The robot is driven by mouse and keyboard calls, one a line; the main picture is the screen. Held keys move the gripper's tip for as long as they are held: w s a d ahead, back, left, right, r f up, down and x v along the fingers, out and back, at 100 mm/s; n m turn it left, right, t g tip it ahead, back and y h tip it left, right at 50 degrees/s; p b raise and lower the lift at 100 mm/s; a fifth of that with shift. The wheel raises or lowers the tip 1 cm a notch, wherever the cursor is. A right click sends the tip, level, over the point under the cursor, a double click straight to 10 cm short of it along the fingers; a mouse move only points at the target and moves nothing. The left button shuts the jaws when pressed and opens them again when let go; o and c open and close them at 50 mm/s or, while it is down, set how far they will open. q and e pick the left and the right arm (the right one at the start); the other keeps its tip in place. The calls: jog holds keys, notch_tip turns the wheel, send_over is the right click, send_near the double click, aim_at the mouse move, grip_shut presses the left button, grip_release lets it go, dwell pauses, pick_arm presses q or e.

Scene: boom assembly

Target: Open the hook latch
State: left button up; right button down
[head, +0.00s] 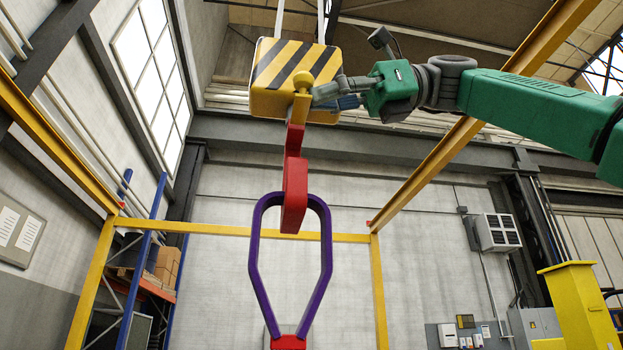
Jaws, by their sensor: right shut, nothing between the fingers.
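A yellow-and-black striped hoist block (268,72) hangs at the upper middle. A red hook (294,190) hangs below it, seen nearly edge-on. A yellow latch piece with a round knob (303,79) stands at the top of the hook, in front of the block. A purple link (326,245) hangs around the lower hook, with a red part (288,342) at its bottom. My right gripper (318,96) is shut and empty, its fingertips close beside the yellow latch piece on the right. I cannot tell whether they touch. My left gripper is out of view.
A yellow frame (378,290) stands behind the purple link, with a beam (470,125) rising to the upper right. Shelving with boxes (165,262) is at the left. A yellow post (580,300) stands at the lower right. The space around the link looks open.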

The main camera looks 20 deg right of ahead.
jog(key=shift+s+r+p, duration=0.45)
jog(key=shift+s+r, duration=0.3)
jog(key=shift+s, duration=0.15)
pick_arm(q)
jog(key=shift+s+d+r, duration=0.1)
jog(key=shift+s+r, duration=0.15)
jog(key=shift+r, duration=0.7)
pick_arm(e)
jog(key=shift+w+d+r, duration=0.1)
jog(key=shift+w, duration=0.4)
